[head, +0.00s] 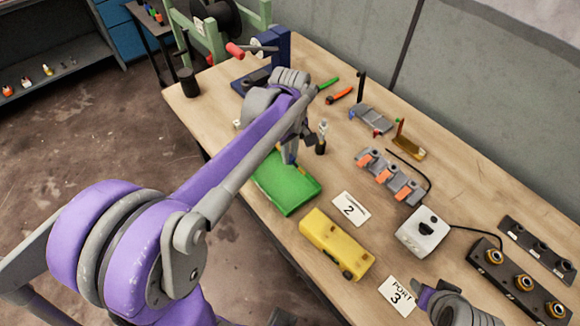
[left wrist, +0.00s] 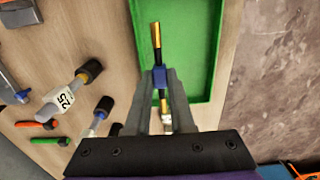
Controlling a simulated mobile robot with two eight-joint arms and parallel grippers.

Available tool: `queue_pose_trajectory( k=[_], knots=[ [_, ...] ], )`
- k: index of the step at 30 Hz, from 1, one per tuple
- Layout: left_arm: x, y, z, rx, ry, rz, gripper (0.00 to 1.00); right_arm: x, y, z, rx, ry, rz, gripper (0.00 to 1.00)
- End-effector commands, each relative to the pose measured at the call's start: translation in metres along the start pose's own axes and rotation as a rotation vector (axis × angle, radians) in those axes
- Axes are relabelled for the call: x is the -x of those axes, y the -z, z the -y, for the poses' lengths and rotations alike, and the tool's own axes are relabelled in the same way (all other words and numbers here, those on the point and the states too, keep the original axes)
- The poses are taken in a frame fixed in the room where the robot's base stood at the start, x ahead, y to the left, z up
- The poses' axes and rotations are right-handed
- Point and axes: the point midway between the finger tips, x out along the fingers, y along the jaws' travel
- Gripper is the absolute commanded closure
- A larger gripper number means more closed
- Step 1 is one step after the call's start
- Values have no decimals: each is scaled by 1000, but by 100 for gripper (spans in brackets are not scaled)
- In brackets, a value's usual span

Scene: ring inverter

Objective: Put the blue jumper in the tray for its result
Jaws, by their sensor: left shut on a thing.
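My left gripper (head: 291,158) is over the edge of the green tray (head: 288,195). In the left wrist view its fingertips (left wrist: 160,80) are shut on the blue jumper (left wrist: 159,75), a small blue block with a gold-and-black piece sticking out beyond it. The green tray's inside (left wrist: 205,50) looks empty where it shows in the wrist view. The jumper appears beside or over the tray's rim; I cannot tell its height.
A yellow box (head: 335,245) and a card marked 2 (head: 350,208) are near the tray. A white box with a cable (head: 422,235) and a grey block with orange parts (head: 388,178) stand to the right. Screwdriver-like tools (left wrist: 68,95) lie left of the gripper in the wrist view.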

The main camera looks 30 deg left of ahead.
Motion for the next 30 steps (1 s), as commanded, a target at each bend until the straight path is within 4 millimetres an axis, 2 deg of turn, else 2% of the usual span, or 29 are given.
queue_pose_trajectory(
  k=[3, 15, 27, 28, 30],
  knots=[
    [-20, 0, 0, 0, 0, 0, 100, -2, -2, 0, 0, 0, 1, 49],
    [-64, 0, 0, 0, 0, 0, 100, -4, -4, 0, 0, 0, 3, 49],
    [-70, 0, 0, 0, 0, 0, 100, -7, -7, 0, 0, 0, 6, 49],
    [-69, 0, 0, 0, 0, 0, 73, -6, -6, 0, 0, 0, 5, 49],
    [-68, 0, 0, 0, 0, 0, 66, -6, -6, 0, 0, 0, 5, 49]
  ],
)
